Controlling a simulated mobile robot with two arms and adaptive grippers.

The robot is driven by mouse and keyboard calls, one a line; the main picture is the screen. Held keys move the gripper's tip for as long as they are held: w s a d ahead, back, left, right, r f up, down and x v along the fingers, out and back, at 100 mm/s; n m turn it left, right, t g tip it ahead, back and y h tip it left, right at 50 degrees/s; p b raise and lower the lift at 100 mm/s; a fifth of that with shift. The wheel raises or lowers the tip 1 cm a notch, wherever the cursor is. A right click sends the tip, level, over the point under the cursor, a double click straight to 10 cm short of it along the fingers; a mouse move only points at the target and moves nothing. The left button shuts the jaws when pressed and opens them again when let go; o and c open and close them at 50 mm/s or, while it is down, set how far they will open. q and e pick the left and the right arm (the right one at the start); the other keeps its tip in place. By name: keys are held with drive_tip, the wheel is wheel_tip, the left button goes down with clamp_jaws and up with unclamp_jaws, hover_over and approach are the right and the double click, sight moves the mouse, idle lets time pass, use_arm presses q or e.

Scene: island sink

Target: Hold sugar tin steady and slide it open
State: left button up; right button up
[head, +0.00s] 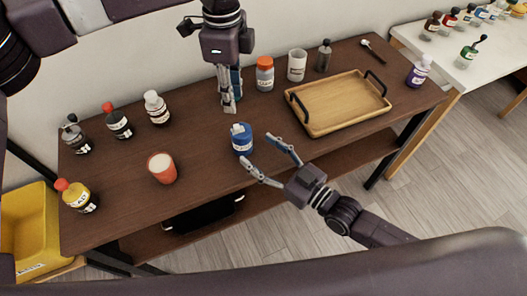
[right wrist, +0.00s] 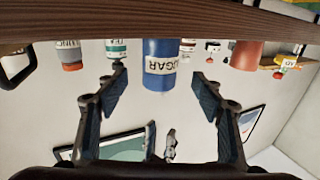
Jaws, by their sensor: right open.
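The sugar tin (head: 241,139) is a blue tin with a white label, upright near the table's front edge. In the right wrist view, where things appear upside down, the tin (right wrist: 160,65) shows its SUGAR label between and beyond my fingers. My right gripper (head: 272,161) is open and empty, just to the tin's lower right, fingers pointing toward it; its fingers (right wrist: 160,95) are apart from the tin. My left gripper (head: 229,108) points down behind the tin, apart from it. Its fingers overlap in the head view, so its opening is unclear.
A wooden tray (head: 337,104) with black handles stands right of the tin. A red cup (head: 162,168) stands to its left. An orange-capped bottle (head: 265,74) and a white jar (head: 297,65) stand behind. Several bottles line the left side. The brown table (head: 200,195) is clear around the tin.

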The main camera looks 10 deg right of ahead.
sight(250, 143)
drive_tip(key=x, duration=0.7)
drive_tip(key=shift+w+a, duration=0.1)
drive_tip(key=c, duration=1.4)
drive_tip(key=shift+o, duration=0.2)
